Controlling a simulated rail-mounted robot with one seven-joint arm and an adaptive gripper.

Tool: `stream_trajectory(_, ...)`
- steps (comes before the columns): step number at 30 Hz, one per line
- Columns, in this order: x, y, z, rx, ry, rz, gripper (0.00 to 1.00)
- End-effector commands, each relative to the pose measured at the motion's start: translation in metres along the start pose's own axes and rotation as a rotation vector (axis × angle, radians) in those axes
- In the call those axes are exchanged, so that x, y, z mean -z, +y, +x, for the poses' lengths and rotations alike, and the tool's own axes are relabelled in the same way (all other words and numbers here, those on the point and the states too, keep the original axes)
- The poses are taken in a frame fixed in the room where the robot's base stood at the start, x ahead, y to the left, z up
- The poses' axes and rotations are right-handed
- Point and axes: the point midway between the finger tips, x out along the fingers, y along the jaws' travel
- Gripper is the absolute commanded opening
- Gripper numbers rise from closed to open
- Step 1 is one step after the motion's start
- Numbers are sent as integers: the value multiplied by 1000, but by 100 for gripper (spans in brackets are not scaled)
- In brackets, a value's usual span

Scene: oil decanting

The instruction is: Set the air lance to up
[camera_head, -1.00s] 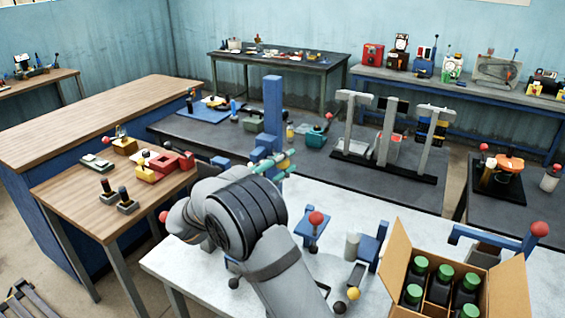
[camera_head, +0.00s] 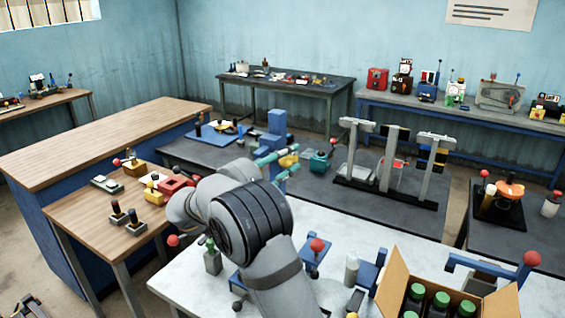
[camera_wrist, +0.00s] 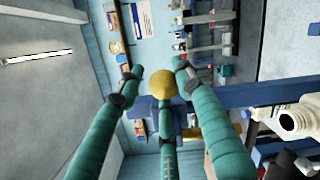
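A blue post (camera_head: 277,124) stands beyond my arm in the head view. A yellow ball knob (camera_head: 289,161) shows beside it, between my teal fingertips; I take it for the air lance's handle, but no label shows. My gripper (camera_head: 282,163) reaches toward it with its fingers spread. In the wrist view, my gripper (camera_wrist: 157,80) is open, with the yellow knob (camera_wrist: 162,85) in the gap. The left fingertip is clear of the knob; the right fingertip is close to it, and I cannot tell whether it touches. The lever below the knob is mostly hidden.
A cardboard box (camera_head: 385,286) of green-capped bottles stands at the right of the white table (camera_head: 375,222). A red-knobbed blue fixture (camera_head: 314,254) is right of my arm. A green-topped bottle (camera_head: 212,262) stands left of it. A white-necked container (camera_wrist: 295,122) shows in the wrist view.

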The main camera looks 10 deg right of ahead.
Motion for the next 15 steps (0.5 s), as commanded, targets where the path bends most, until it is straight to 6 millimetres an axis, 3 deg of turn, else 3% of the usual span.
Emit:
stream_trajectory(7, -1, 1, 0, -1, -1, 1, 46)
stream_trajectory(15, 0, -1, 0, 1, 0, -1, 47)
